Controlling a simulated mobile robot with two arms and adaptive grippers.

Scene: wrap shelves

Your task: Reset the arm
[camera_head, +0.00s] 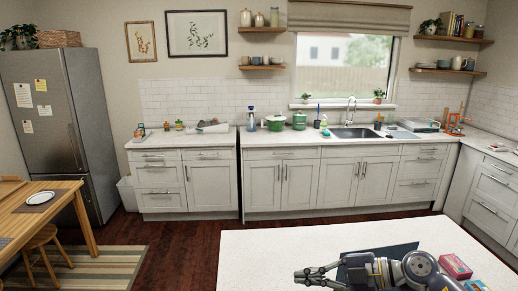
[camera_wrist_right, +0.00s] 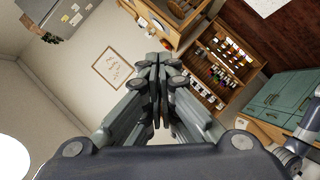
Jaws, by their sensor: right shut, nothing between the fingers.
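My right gripper (camera_head: 298,276) reaches in from the lower right over the white island counter and points left. It is shut and empty. In the right wrist view its fingers (camera_wrist_right: 158,68) come together at the middle of the picture with nothing between them. Part of my right arm hides the counter behind it. My left gripper does not show in either view.
The white counter (camera_head: 260,250) is bare left of the gripper. A dark flat item (camera_head: 402,250) lies behind the arm, and a pink box (camera_head: 455,266) stands right of it. A wooden table (camera_head: 22,214) is at far left. A shelf of bottles (camera_wrist_right: 222,70) shows in the wrist view.

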